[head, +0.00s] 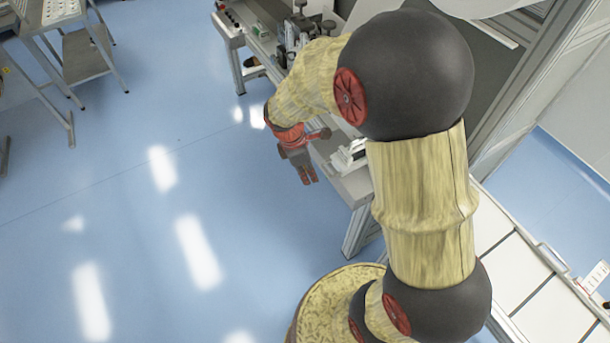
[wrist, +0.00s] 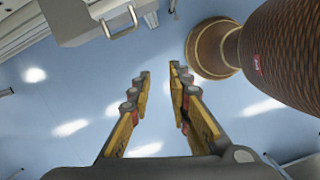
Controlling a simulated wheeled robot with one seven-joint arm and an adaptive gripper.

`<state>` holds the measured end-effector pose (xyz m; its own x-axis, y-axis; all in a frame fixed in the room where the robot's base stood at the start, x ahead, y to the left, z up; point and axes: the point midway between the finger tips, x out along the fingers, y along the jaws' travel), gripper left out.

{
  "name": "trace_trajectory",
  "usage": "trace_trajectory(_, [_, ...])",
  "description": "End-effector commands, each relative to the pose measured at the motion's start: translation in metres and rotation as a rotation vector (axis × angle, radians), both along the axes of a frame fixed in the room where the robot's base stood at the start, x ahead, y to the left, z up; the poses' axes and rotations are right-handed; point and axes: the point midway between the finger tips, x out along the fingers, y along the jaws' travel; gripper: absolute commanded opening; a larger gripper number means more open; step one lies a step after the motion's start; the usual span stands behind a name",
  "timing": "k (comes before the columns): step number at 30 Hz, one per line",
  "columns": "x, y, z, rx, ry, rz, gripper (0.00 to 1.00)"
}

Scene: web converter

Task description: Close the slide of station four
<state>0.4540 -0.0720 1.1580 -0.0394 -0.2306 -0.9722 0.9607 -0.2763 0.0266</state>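My gripper (head: 308,172) hangs over the blue floor, just left of the workbench's front edge in the head view. In the wrist view its two fingers (wrist: 160,72) stand apart with nothing between them. A pale grey block with a metal handle (wrist: 118,22) shows at the upper left of the wrist view, apart from the fingertips. It may be a slide, but no station number is readable. A white fixture (head: 348,155) sits on the bench close to the gripper in the head view, partly hidden by my arm.
The workbench (head: 357,186) runs up the picture, with several devices (head: 298,32) at its far end. My arm hides part of it. A framed machine enclosure (head: 500,95) stands at the right. A metal rack (head: 84,52) stands at upper left. The floor (head: 150,190) between is clear.

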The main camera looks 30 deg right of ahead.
Motion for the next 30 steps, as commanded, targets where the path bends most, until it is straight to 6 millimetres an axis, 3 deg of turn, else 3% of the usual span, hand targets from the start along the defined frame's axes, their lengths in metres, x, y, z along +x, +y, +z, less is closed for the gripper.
trace_trajectory(2, [0.012, -0.003, 0.005, -0.006, -0.003, 0.117, 0.13])
trace_trajectory(6, [0.016, -0.004, 0.006, -0.009, 0.019, 0.262, 0.05])
trace_trajectory(13, [0.016, -0.006, -0.003, -0.007, 0.032, 0.318, 0.0])
trace_trajectory(28, [0.016, -0.028, -0.092, -0.006, 0.033, 0.314, 0.0])
trace_trajectory(30, [0.018, -0.04, -0.09, -0.007, 0.028, 0.31, 0.0])
